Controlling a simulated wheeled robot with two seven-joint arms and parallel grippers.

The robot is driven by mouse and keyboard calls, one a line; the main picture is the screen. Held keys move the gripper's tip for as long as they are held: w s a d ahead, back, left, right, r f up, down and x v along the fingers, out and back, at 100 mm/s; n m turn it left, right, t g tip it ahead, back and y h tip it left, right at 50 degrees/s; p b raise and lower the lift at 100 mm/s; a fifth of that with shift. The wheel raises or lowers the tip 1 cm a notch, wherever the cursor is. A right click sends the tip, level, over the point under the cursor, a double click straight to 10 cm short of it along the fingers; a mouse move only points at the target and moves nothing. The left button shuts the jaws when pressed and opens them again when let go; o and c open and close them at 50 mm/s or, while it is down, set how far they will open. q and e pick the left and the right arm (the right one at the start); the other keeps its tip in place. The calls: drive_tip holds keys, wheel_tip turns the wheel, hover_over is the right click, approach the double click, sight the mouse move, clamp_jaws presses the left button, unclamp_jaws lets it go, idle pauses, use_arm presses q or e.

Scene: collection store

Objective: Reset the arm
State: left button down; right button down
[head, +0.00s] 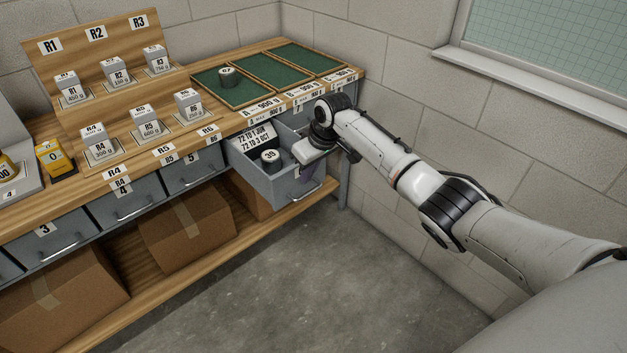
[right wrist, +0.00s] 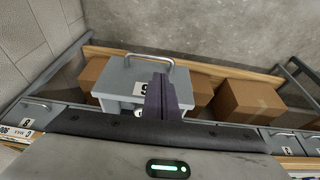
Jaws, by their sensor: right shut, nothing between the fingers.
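My right arm reaches in from the right in the head view. Its white hand (head: 312,150) is over the right part of an open grey drawer (head: 290,190), and the fingers are hard to make out there. In the right wrist view my right gripper (right wrist: 163,92) shows its dark fingers shut together and empty, in front of the grey drawer (right wrist: 120,78) with its bar handle. My left gripper is not in view.
The open drawer holds a dark round weight (head: 270,156) marked 35 and a printed card (head: 255,138). The bench above carries green trays (head: 272,71), another round weight (head: 229,76) and several labelled blocks. Cardboard boxes (head: 187,224) stand on the lower shelf. The floor (head: 300,270) is clear.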

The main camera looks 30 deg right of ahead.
drive_tip(key=s+a+f+t+y, duration=0.1)
drive_tip(key=s+a+f, duration=0.4)
drive_tip(key=s+f, duration=0.3)
drive_tip(key=s+a+f+t, duration=0.1)
drive_tip(key=s+a+f, duration=0.4)
drive_tip(key=s+f, duration=0.3)
drive_tip(key=s+a+m+t, duration=0.1)
drive_tip(key=s+a+t, duration=0.1)
drive_tip(key=s, duration=1.9)
drive_tip(key=shift+a+r+t, duration=0.2)
drive_tip(key=shift+a+t, duration=0.2)
drive_tip(key=shift+a, duration=0.25)
